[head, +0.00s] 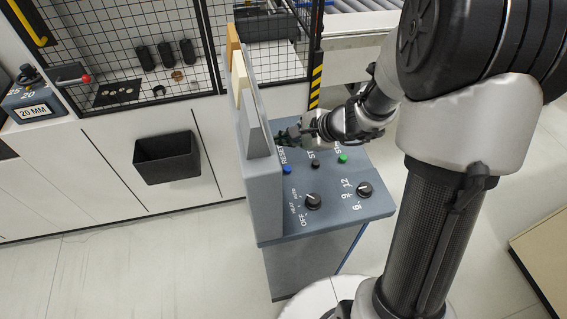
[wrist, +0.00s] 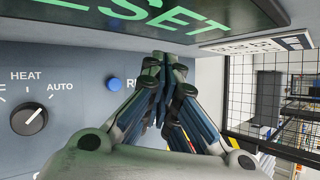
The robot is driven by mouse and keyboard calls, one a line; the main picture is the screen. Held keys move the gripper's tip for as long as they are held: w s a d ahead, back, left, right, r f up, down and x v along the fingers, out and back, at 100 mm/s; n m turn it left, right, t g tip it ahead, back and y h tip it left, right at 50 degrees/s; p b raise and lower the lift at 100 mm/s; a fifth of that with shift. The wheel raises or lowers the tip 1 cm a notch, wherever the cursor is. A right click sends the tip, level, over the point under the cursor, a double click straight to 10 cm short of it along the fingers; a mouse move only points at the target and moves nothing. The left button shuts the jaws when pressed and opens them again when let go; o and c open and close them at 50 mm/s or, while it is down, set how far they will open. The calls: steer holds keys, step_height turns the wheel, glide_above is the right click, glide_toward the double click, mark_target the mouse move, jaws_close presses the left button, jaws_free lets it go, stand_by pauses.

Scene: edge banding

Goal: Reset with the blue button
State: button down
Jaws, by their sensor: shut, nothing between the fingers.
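The blue button (head: 287,170) sits at the left of a row of buttons on the sloped grey control panel (head: 335,185), beside a white RESET label. In the wrist view the blue button (wrist: 114,84) shows left of my fingers, uncovered. My gripper (head: 283,135) is above the back of the panel, close to the upright screen housing (head: 262,165). In the wrist view my gripper (wrist: 170,58) has its fingertips together and empty, apart from the button. A screen with green RESET letters (wrist: 160,14) is at the top of the wrist view.
A black button (head: 315,163) and a green button (head: 342,158) stand right of the blue one. Two black knobs (head: 313,201) (head: 365,188) are nearer the front. A mesh fence (head: 150,50) stands behind. A black bin (head: 167,157) hangs at the left.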

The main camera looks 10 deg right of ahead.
steer(key=shift+s+d, duration=0.1)
steer(key=shift+f, duration=0.1)
steer(key=b, duration=0.6)
glide_above(286, 170)
step_height(286, 170, down, 8)
steer(key=shift+r, duration=0.15)
steer(key=shift+s+f+b, duration=0.1)
steer(key=shift+f+b, duration=0.35)
steer(key=shift+b, duration=0.1)
steer(key=shift+f, duration=0.1)
stand_by(0.6)
steer(key=shift+f+b, duration=0.35)
steer(key=shift+b, duration=0.3)
steer(key=shift+f+b, duration=0.45)
steer(key=shift+b, duration=0.1)
stand_by(0.4)
stand_by(0.4)
steer(key=shift+r+p, duration=0.6)
steer(key=shift+r, duration=0.3)
